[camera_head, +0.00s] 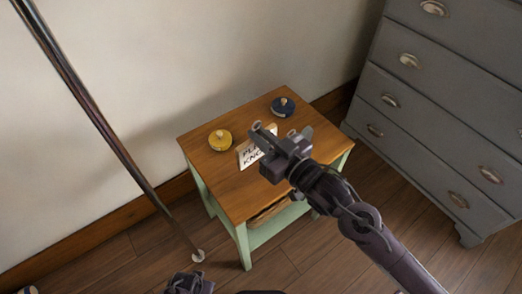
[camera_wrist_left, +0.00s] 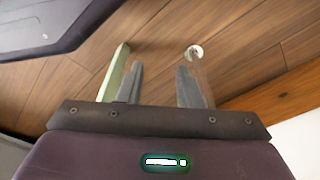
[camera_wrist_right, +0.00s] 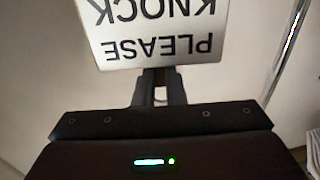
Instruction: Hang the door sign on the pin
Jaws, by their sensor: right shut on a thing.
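The door sign (camera_head: 248,156) is a white plate with black letters, partly hidden behind my right gripper (camera_head: 279,137) in the head view. In the right wrist view the sign (camera_wrist_right: 152,40) reads "PLEASE KNOCK", upside down in the picture. My right gripper (camera_wrist_right: 160,82) is shut on the sign's edge, over the small table in the head view. My left gripper (camera_head: 190,284) shows only in part at the bottom edge of the head view. In the left wrist view my left gripper (camera_wrist_left: 158,84) has its fingers apart with nothing between them. I cannot make out the pin.
The small table (camera_head: 240,202) has a wooden top and green legs. On it are a yellow round object (camera_head: 220,141) and a dark blue one (camera_head: 283,106). A dark pole (camera_head: 100,125) slants down on the left. A grey chest of drawers (camera_head: 440,100) stands at right.

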